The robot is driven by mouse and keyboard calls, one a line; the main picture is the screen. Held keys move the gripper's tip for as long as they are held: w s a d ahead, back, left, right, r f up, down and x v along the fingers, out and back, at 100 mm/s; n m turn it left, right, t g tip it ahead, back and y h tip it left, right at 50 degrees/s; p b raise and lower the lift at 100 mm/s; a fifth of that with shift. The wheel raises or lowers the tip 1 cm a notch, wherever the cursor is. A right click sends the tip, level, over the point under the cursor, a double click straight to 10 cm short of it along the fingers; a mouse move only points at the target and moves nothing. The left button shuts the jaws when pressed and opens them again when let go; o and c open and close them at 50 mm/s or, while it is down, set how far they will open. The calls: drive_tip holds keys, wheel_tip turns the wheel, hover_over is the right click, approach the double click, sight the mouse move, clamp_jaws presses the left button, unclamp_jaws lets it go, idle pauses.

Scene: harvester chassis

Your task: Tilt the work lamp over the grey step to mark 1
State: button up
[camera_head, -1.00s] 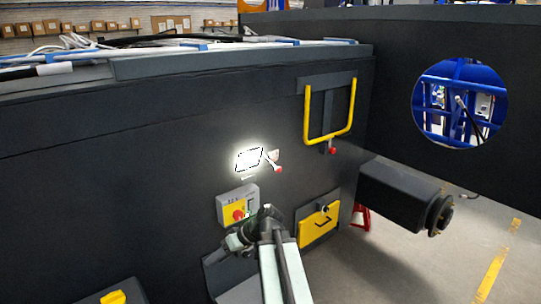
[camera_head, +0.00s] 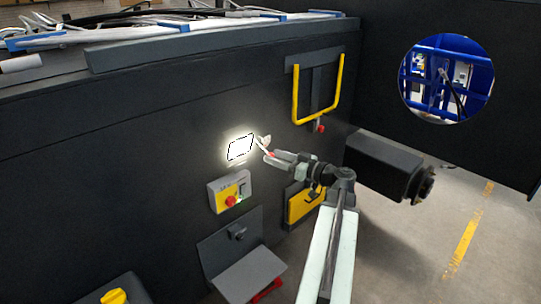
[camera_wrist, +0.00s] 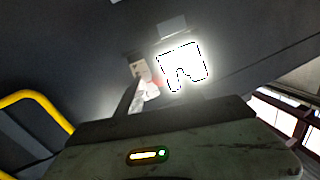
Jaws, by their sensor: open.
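The work lamp (camera_head: 241,147) is a glowing white panel on the dark chassis wall, above the grey step (camera_head: 250,278). It also shows bright in the wrist view (camera_wrist: 193,62). A pale, red-ended lever (camera_head: 265,148) sits just right of the lamp. My gripper (camera_head: 272,156) is open, with its fingertips at or very close to the red end of this lever. In the wrist view a blurred pale and red part (camera_wrist: 150,86) lies just beyond the jaws; I cannot tell whether they touch it. No mark number is readable.
Below the lamp is a grey and yellow box with a red knob (camera_head: 231,201). A yellow panel (camera_head: 304,204) and a yellow U-shaped handle (camera_head: 318,119) are to the right. The floor at right is open.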

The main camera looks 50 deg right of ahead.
drive_tip(key=shift+w+a, duration=0.2)
drive_tip(key=shift+w, duration=1)
clamp_jaws()
idle(0.5)
